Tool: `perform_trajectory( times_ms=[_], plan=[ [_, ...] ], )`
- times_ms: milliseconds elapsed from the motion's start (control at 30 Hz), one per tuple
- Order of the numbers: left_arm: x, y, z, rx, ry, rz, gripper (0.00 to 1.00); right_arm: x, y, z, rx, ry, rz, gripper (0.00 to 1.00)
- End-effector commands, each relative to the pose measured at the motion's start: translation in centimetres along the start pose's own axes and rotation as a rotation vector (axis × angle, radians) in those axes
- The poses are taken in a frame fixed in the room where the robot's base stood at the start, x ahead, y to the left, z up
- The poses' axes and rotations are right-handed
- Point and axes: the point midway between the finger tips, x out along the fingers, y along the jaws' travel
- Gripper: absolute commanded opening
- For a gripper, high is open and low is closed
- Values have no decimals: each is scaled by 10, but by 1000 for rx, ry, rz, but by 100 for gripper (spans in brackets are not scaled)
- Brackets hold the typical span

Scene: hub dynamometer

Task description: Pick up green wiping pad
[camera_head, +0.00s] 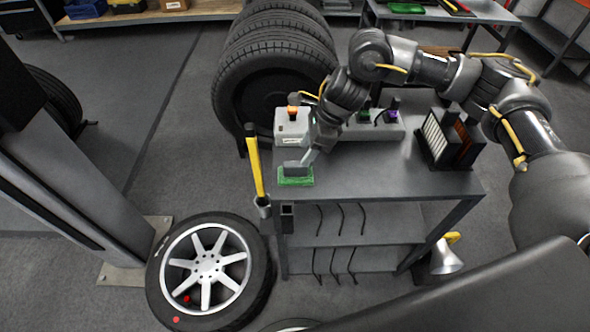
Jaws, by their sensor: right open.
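The green wiping pad (296,180) lies flat on the grey cart top, near its front left corner. A small grey block or handle sits on its upper face. My right gripper (303,168) points down at the pad from above and is open. Its fingertips are right at the grey part on top of the pad; I cannot tell whether they touch it. My left gripper is out of view.
The grey cart (390,170) carries a white box with an orange knob (292,122) close to my gripper and a dark rack (447,140) at right. A yellow-handled tool (254,165) stands at the cart's left side. A wheel (208,268) lies on the floor.

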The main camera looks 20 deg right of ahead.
Motion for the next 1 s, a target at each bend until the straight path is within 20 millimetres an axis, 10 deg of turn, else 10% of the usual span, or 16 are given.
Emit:
perform_trajectory(
  times_ms=[1000],
  plan=[
    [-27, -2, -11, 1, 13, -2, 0, 76, -1, 2, -3, -2, 1, 47]
  ],
)
